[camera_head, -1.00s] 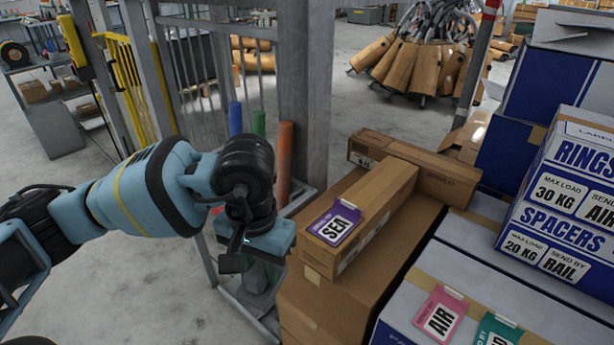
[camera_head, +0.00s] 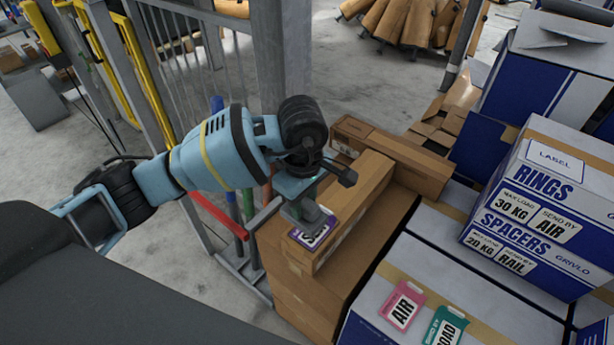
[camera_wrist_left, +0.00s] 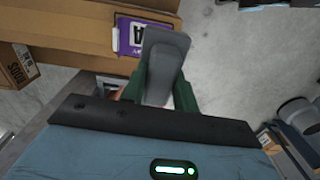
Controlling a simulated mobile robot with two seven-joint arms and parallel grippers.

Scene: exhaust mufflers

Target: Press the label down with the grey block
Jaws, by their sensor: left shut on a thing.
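The purple SEA label (camera_head: 313,234) lies on top of the long cardboard box (camera_head: 352,207). It also shows in the left wrist view (camera_wrist_left: 129,36), partly covered by the grey block. My left gripper (camera_head: 300,196) points down at the label end of the box. It is shut on the grey block (camera_wrist_left: 165,65), which sticks out beyond the green fingers. In the head view the block (camera_head: 306,213) overlaps the label's upper part. I cannot tell whether it touches the label. My right gripper is not in view.
Another cardboard box (camera_head: 398,158) lies behind the long one. A white-blue carton with pink (camera_head: 402,309) and green (camera_head: 444,328) labels stands at the right front. A stacked RINGS carton (camera_head: 545,195) is farther right. A metal post (camera_head: 283,80) rises behind my left arm.

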